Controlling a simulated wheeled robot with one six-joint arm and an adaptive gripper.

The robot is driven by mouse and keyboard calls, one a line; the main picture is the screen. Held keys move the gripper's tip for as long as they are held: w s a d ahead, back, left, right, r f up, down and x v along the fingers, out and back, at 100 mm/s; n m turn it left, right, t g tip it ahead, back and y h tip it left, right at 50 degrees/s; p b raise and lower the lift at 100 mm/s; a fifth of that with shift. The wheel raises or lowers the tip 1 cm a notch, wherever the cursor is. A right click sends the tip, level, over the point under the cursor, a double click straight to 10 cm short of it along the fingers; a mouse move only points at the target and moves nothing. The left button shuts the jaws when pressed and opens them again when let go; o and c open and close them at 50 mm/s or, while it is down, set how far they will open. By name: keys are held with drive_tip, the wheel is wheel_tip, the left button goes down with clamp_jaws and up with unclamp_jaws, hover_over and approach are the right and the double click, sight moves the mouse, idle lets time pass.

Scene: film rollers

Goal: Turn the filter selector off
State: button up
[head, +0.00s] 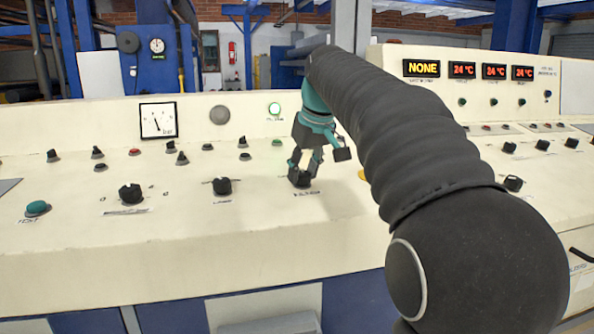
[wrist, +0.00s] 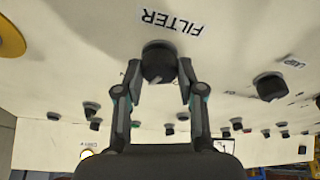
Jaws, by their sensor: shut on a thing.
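The filter selector is a black rotary knob (head: 300,179) on the sloped cream panel. It also shows in the wrist view (wrist: 158,62), beside an upside-down FILTER label (wrist: 172,21). My gripper (head: 305,160) reaches down onto it, with its two fingers on either side of the knob. In the wrist view my gripper (wrist: 159,80) is shut on the knob. The fingers partly hide the knob in the head view, and I cannot read its pointer position clearly.
Two similar black knobs (head: 222,186) and (head: 131,194) stand to the left. A green button (head: 37,208) is at the far left. Behind are small switches, a pressure gauge (head: 158,120) and a display reading NONE (head: 421,68). Bare panel lies around the selector.

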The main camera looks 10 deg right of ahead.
drive_tip(key=n+y, duration=0.1)
drive_tip(key=n, duration=0.4)
drive_tip(key=shift+g, duration=0.4)
drive_tip(key=shift+d+n+g+y, duration=0.1)
drive_tip(key=shift+n+g+y, duration=0.4)
drive_tip(key=shift+n, duration=1.9)
drive_tip(key=o, duration=1.1)
drive_tip(key=shift+o, duration=0.2)
drive_tip(key=shift+r, duration=0.1)
drive_tip(key=v, duration=0.7)
drive_tip(key=shift+r, duration=0.15)
